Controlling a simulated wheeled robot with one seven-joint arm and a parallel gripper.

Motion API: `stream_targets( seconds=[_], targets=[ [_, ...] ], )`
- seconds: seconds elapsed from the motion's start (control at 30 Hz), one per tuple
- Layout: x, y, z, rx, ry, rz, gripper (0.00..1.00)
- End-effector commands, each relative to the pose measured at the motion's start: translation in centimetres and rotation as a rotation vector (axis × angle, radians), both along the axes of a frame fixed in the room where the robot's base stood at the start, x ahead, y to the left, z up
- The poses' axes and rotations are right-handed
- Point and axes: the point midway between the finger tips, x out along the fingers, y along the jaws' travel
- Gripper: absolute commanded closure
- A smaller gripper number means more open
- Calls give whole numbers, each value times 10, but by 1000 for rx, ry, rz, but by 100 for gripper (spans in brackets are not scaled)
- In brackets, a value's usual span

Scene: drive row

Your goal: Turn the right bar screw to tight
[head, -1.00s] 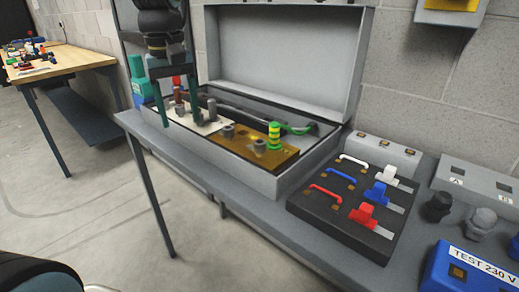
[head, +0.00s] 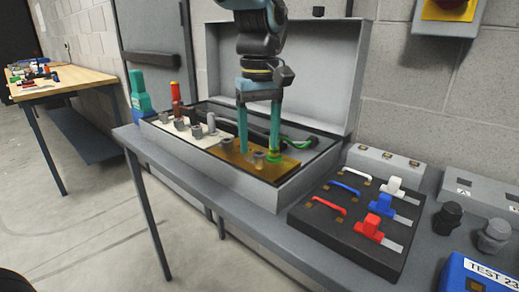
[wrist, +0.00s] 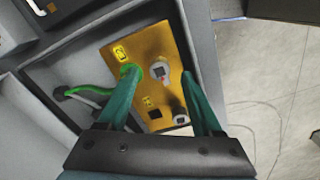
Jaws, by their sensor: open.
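A brass-coloured bar (head: 232,157) lies in the open grey case and carries two grey screws. The right bar screw (head: 258,158) also shows in the wrist view (wrist: 160,70) with a pale top and a small red mark. The left bar screw (head: 227,143) stands apart from it and shows lower in the wrist view (wrist: 180,119). My gripper (head: 259,153) is open, pointing down, with its teal fingers on either side of the right screw. I cannot tell whether they touch it. In the wrist view one finger overlaps the green cable end (wrist: 130,71).
A white strip with several grey posts (head: 180,124) lies left of the bar. The green cable (wrist: 88,91) runs close by one finger. The case lid (head: 335,70) stands open behind my arm. A black switch panel (head: 310,220) stands right of the case.

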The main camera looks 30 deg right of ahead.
Motion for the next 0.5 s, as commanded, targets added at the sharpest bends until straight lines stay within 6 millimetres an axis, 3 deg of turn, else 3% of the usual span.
stream_targets(
  seconds=[0.2,0.5],
  targets=[
    [0,0,-23,0,0,0,33],
    [0,0,-26,-1,-1,0,33]
  ],
)
